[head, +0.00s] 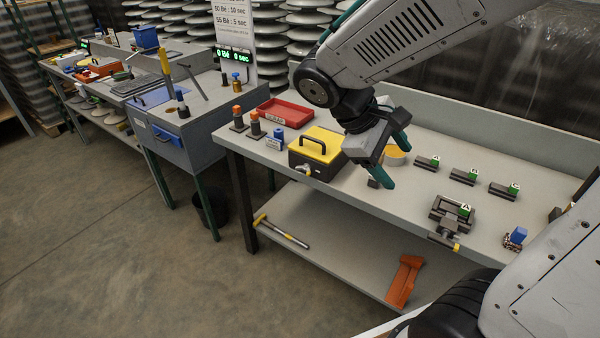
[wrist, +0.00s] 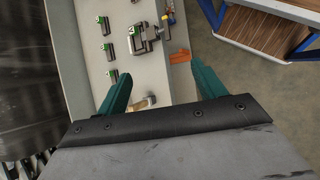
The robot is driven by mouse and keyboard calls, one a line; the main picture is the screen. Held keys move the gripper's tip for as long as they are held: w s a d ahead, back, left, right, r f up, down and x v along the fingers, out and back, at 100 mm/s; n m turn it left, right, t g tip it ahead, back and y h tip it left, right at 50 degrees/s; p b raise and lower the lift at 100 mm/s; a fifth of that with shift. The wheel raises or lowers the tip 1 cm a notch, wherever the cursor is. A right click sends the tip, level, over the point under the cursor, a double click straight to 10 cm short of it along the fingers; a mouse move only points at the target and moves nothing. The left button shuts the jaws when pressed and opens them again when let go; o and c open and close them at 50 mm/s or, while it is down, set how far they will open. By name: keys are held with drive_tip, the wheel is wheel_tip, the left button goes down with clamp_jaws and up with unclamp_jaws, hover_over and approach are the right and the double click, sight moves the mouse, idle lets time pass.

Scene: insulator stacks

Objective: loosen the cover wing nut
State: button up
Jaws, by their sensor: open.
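A dark box (head: 316,166) with a yellow cover (head: 317,145) and a black handle stands on the workbench, left of my gripper in the head view. A small pale metal fitting (head: 304,170) on the box's front looks like the cover wing nut, but it is too small to be sure. My gripper (head: 393,160), with teal fingers, is open and empty above the bench, to the right of the box and apart from it. In the wrist view my gripper (wrist: 160,88) shows its fingers spread wide. The box and its cover are not seen there.
A yellow round piece (head: 396,155) sits behind my gripper. Several labelled dark blocks (head: 427,162) and a vise-like fixture (head: 450,214) stand to the right. A red tray (head: 285,114) lies behind the box. An orange piece (head: 405,281) lies on the lower shelf.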

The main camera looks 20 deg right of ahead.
drive_tip(key=w+a+f+n+t+h, duration=0.1)
drive_tip(key=w+f+n+h, duration=0.4)
drive_tip(key=w, duration=0.4)
drive_tip(key=n+t+h, duration=0.2)
drive_tip(key=n+t, duration=1)
drive_tip(key=n, duration=0.2)
approach(301, 172)
drive_tip(key=d, duration=0.2)
drive_tip(key=x, duration=0.7)
drive_tip(key=shift+w, duration=0.65)
drive_tip(key=c, duration=1)
